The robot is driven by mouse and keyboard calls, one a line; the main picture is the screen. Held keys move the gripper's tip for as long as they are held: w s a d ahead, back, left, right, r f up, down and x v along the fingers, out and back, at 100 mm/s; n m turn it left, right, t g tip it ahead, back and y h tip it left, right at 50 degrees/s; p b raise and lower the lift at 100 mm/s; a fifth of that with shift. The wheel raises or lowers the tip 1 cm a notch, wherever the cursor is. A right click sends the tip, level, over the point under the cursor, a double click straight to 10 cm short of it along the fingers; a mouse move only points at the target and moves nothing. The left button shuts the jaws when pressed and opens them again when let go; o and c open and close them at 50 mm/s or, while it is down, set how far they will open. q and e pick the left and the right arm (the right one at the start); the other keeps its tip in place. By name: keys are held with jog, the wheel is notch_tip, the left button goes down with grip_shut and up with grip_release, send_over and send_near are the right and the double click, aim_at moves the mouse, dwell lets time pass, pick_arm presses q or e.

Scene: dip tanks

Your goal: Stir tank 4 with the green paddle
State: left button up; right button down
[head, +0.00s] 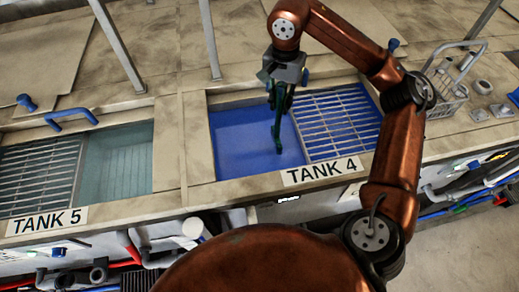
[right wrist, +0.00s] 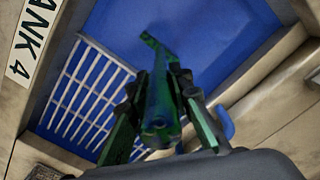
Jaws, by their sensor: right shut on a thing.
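Tank 4 (head: 226,160) holds blue liquid in its open left half, and its label (head: 321,171) is on the front rim. My right gripper (head: 284,84) is above the open half, shut on the green paddle (head: 277,128). The paddle hangs down, and its lower end is over or in the blue; I cannot tell how deep. In the right wrist view the paddle (right wrist: 160,100) runs away from between the fingers toward the blue liquid (right wrist: 215,35). My left gripper is not in view.
A metal grating (head: 338,122) covers tank 4's right half and also shows in the right wrist view (right wrist: 85,88). Tank 5 (head: 112,160) lies to the left with teal liquid and a grating. A wire basket (head: 446,95) stands at the right. Metal posts rise behind the tanks.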

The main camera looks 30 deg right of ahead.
jog(key=w+a+p, duration=0.3)
jog(key=a, duration=1)
jog(key=s+a, duration=0.2)
jog(key=s, duration=0.7)
pick_arm(q)
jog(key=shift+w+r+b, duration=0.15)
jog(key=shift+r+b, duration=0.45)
jog(key=shift+b, duration=0.3)
pick_arm(e)
jog(key=w+d, duration=0.3)
jog(key=d, duration=0.4)
jog(key=shift+d, duration=0.25)
pick_arm(q)
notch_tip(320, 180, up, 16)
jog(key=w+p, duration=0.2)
jog(key=p, duration=1.3)
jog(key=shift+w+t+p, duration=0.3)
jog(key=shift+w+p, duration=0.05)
jog(key=shift+p, duration=0.05)
pick_arm(e)
notch_tip(320, 180, up, 20)
jog(key=shift+r, duration=0.25)
